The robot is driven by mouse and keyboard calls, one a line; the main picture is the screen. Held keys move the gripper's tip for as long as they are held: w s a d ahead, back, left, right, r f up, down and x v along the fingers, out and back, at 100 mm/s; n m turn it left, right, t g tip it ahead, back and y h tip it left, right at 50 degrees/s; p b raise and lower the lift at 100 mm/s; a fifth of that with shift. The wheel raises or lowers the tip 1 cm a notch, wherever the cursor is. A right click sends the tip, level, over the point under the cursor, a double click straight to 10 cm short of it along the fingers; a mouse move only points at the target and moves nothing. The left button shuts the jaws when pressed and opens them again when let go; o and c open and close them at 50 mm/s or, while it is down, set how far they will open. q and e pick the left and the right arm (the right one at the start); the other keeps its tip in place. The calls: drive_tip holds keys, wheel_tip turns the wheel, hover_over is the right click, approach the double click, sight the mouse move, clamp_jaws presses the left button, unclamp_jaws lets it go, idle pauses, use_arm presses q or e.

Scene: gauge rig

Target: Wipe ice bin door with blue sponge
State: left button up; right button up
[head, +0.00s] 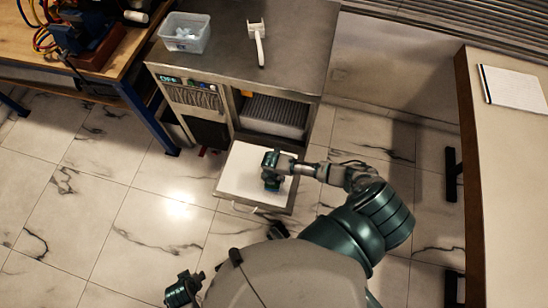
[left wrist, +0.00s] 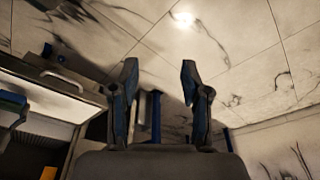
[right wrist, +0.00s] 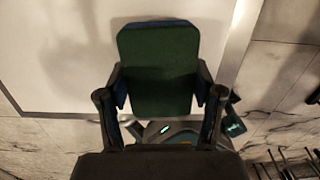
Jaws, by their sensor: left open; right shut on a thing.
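The ice bin door (head: 230,181) is folded down open at the front of the steel machine, its white inner face up. It fills much of the right wrist view (right wrist: 65,65) and shows at the left of the left wrist view (left wrist: 50,90). My right gripper (head: 271,182) is over the door, shut on the blue sponge (right wrist: 158,72), which shows a dark green face and a thin blue edge. In the head view the sponge is mostly hidden by the gripper; contact with the door is unclear. My left gripper (left wrist: 157,72) is open and empty, low in the head view (head: 185,289).
The steel machine (head: 290,45) carries a clear bin (head: 185,32) and a white scoop-like tool (head: 258,42) on top. A wooden bench (head: 110,70) stands at left, a table (head: 505,150) with paper at right. Marble floor is clear at left.

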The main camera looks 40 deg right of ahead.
drive_tip(key=shift+r, duration=0.2)
drive_tip(key=shift+d+r+p, duration=0.15)
drive_tip(key=shift+d+p, duration=0.25)
drive_tip(key=shift+d+r, duration=0.15)
drive_tip(key=shift+a+r+p, duration=0.45)
drive_tip(key=shift+r+p, duration=0.2)
drive_tip(key=shift+p, duration=0.2)
drive_tip(key=shift+r, duration=0.3)
drive_tip(key=shift+d+r+p, duration=0.35)
drive_tip(key=shift+r+p, duration=0.05)
drive_tip(key=shift+p, duration=0.45)
drive_tip(key=shift+a+r+p, duration=0.3)
drive_tip(key=shift+r+p, duration=0.4)
drive_tip(key=shift+r, duration=0.25)
use_arm(q)
drive_tip(key=s+f, duration=0.2)
drive_tip(key=f, duration=0.5)
drive_tip(key=s+d+f, duration=0.1)
drive_tip(key=s+f, duration=0.2)
drive_tip(key=f, duration=0.5)
drive_tip(key=shift+s+d+f+g+p, duration=0.15)
drive_tip(key=shift+d+g+p, duration=0.05)
drive_tip(key=shift+g+p, duration=0.1)
use_arm(e)
drive_tip(key=shift+d, duration=0.25)
